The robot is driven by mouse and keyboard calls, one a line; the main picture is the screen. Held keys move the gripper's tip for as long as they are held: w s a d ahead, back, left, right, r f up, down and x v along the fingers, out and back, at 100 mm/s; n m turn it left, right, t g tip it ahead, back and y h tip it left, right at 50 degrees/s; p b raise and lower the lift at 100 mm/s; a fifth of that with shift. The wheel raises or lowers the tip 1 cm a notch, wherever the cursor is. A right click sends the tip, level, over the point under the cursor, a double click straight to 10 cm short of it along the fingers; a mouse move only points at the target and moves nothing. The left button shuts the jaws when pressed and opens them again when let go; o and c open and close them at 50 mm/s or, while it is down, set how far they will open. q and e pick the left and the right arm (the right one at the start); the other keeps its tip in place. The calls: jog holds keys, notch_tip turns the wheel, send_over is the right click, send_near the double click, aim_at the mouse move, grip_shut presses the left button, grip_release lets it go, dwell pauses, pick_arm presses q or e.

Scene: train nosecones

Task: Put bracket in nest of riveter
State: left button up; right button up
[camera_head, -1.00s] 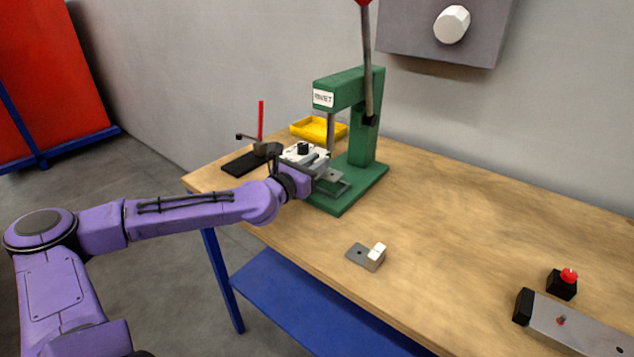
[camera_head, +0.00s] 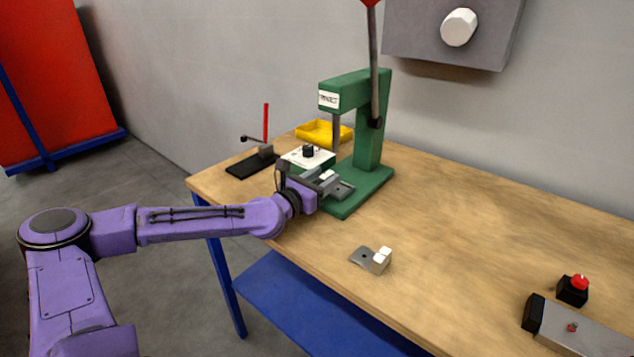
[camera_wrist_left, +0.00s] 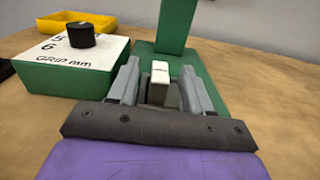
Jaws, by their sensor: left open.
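The green riveter (camera_head: 370,145) stands on the table, its nest area (camera_head: 343,192) low at the front of its base. My left gripper (camera_head: 326,182) is at that front side, its jaws open. In the left wrist view, a small white upright block (camera_wrist_left: 160,72), apparently part of a bracket, stands between the two fingers with gaps beside it. Its lower part is hidden, so I cannot tell how it is seated. A grey plate with a white block (camera_head: 371,259) lies on the table in front. My right gripper is out of view.
A green box with a white top and black knob (camera_head: 308,153) stands close to my left gripper. A yellow tray (camera_head: 324,132) and a black stand with a red lever (camera_head: 252,163) are behind. A red button (camera_head: 574,288) is at right.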

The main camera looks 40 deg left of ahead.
pick_arm(q)
jog(key=s+p, duration=0.1)
jog(key=s, duration=0.1)
jog(key=s+p, duration=0.1)
jog(key=s, duration=0.1)
jog(key=s+p, duration=0.1)
jog(key=s, duration=0.1)
jog(key=shift+a+r, duration=0.3)
jog(key=shift+a, duration=0.05)
jog(key=s, duration=0.4)
jog(key=s+p, duration=0.1)
jog(key=s, duration=0.1)
jog(key=shift+a+f, duration=0.15)
jog(key=shift+f, duration=0.15)
dwell(1.3)
